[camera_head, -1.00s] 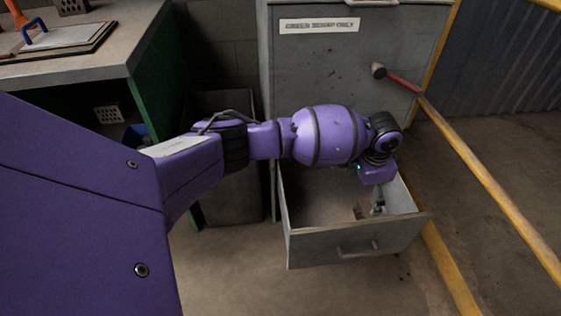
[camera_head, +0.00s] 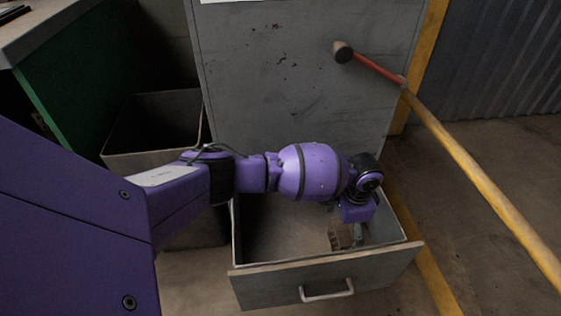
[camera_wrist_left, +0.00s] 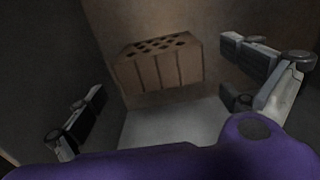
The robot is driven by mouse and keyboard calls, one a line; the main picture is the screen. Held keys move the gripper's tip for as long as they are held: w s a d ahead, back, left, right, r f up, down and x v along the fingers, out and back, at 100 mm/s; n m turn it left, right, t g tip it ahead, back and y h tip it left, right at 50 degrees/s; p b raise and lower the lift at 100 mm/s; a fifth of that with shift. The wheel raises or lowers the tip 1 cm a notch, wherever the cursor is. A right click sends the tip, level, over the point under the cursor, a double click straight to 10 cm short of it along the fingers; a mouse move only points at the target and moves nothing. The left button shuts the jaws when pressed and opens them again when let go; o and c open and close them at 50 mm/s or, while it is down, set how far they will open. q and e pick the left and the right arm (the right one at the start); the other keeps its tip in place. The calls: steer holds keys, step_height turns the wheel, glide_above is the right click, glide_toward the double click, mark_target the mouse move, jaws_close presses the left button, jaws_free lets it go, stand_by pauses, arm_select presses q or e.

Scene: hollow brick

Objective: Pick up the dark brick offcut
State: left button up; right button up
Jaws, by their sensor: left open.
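The dark brick offcut (camera_head: 340,232) lies in the open grey drawer (camera_head: 322,272), towards its right side. In the left wrist view the offcut (camera_wrist_left: 160,65) is brown, with rows of holes in its upper face and grooves down its side. My left gripper (camera_head: 354,236) reaches down into the drawer beside the offcut. In the left wrist view it (camera_wrist_left: 165,82) is open, its fingers wide apart on either side of the offcut, with visible gaps and no contact. The left wrist hides part of the drawer's back right. My right gripper is not in view.
The grey cabinet (camera_head: 270,95) rises behind the drawer. An open dark bin (camera_head: 155,155) stands left, beside a green bench side (camera_head: 75,100). The drawer's left half is bare.

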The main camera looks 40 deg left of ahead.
arm_select(q)
step_height(320, 180, down, 5)
steer(key=b, duration=0.3)
steer(key=shift+a+r, duration=0.1)
steer(key=shift+r, duration=0.1)
steer(key=shift+f, duration=0.25)
steer(key=shift+r, duration=0.15)
steer(key=shift+w, duration=0.1)
steer(key=c, duration=1.6)
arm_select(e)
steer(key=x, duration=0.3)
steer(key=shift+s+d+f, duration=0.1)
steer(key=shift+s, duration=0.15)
